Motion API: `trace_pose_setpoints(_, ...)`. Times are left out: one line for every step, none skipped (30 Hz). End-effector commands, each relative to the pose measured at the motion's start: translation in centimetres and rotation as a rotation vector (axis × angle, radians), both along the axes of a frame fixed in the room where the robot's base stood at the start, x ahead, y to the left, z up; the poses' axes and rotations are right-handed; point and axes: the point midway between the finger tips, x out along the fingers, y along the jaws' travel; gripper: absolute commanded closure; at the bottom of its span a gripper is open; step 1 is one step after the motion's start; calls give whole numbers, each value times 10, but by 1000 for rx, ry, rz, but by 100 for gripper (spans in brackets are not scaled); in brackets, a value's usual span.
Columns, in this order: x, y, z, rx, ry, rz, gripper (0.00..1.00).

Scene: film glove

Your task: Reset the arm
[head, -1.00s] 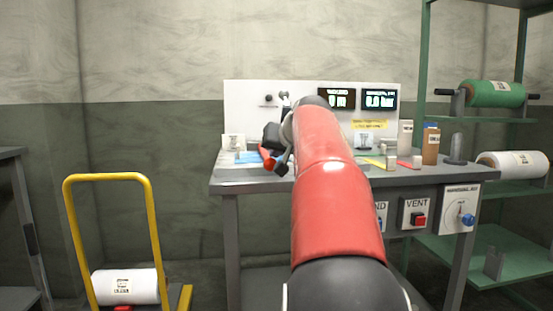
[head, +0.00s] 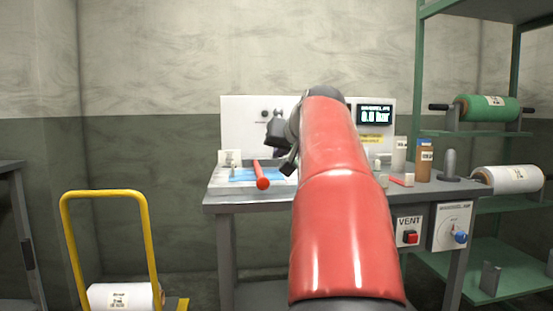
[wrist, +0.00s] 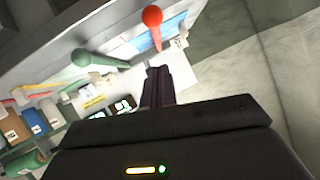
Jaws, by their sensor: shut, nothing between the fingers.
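My gripper is at the end of my red arm in the head view, partly hidden behind the arm above the left part of the bench (head: 330,190). In the wrist view my gripper (wrist: 156,72) shows its dark fingers together with nothing between them. A green ball-ended handle (wrist: 82,57) shows in the wrist view, left of the fingers.
The bench has a back panel with a display (head: 375,115), bottles (head: 424,160), a VENT button (head: 410,237) and a blue knob (head: 460,237). A green rack (head: 490,132) with rolls stands right. A yellow-framed cart (head: 66,240) with a white roll stands left.

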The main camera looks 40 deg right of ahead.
Motion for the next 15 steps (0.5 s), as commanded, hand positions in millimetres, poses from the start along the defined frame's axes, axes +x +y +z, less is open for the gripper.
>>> trace_pose_setpoints(-10,3,5,-4,-2,-3,100)
trace_pose_setpoints(-14,4,7,-3,-1,-2,100)
trace_pose_setpoints(-20,6,10,-2,-1,-2,100)
trace_pose_setpoints(-23,7,12,-2,-2,-1,100)
trace_pose_setpoints(-26,9,14,-2,-1,-1,100)
trace_pose_setpoints(-30,10,15,-2,0,-1,100)
trace_pose_setpoints(-32,10,16,-2,0,-1,100)
trace_pose_setpoints(-34,11,17,-2,0,-1,100)
trace_pose_setpoints(-36,11,18,-1,0,-2,100)
trace_pose_setpoints(-37,12,19,-1,1,0,100)
trace_pose_setpoints(-37,12,19,-1,1,0,100)
trace_pose_setpoints(-38,12,19,-1,1,0,100)
trace_pose_setpoints(-38,12,19,-1,1,0,100)
trace_pose_setpoints(-38,13,19,-1,1,0,100)
trace_pose_setpoints(-38,12,19,0,1,-1,100)
